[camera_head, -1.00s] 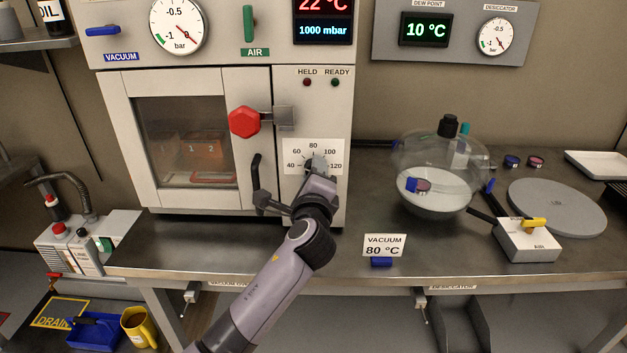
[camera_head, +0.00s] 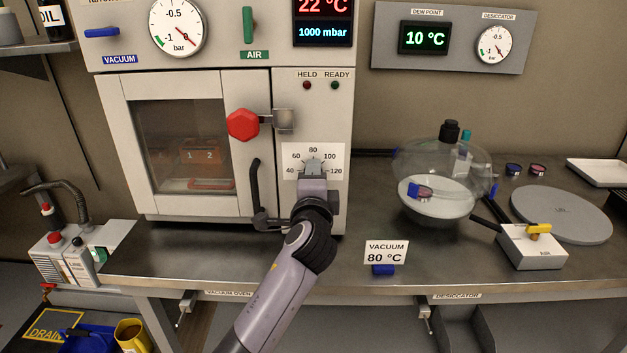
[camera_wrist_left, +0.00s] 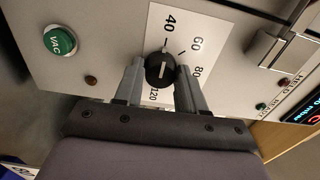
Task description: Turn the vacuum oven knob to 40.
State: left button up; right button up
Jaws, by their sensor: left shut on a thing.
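The vacuum oven's dial plate (camera_head: 297,161) is white and marked from 40 to 120, on the front panel right of the oven door. In the left wrist view its black round knob (camera_wrist_left: 160,70) sits between the two grey fingers, which touch its sides. A white line on the knob runs roughly along the 40-to-120 direction there; I cannot tell which end is the pointer. My left gripper (camera_wrist_left: 160,84) is shut on the knob; in the head view the gripper (camera_head: 313,170) hides most of the knob. My right gripper is not in view.
The oven door (camera_head: 187,148) is closed, with a red hexagonal knob (camera_head: 243,124) and a dark handle (camera_head: 256,190) left of the gripper. A card (camera_head: 386,252) reads VACUUM 80 °C on the bench. A glass desiccator (camera_head: 436,180) stands to the right.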

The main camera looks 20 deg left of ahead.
pick_arm(q)
jog(key=o, duration=1)
jog(key=shift+o, duration=0.2)
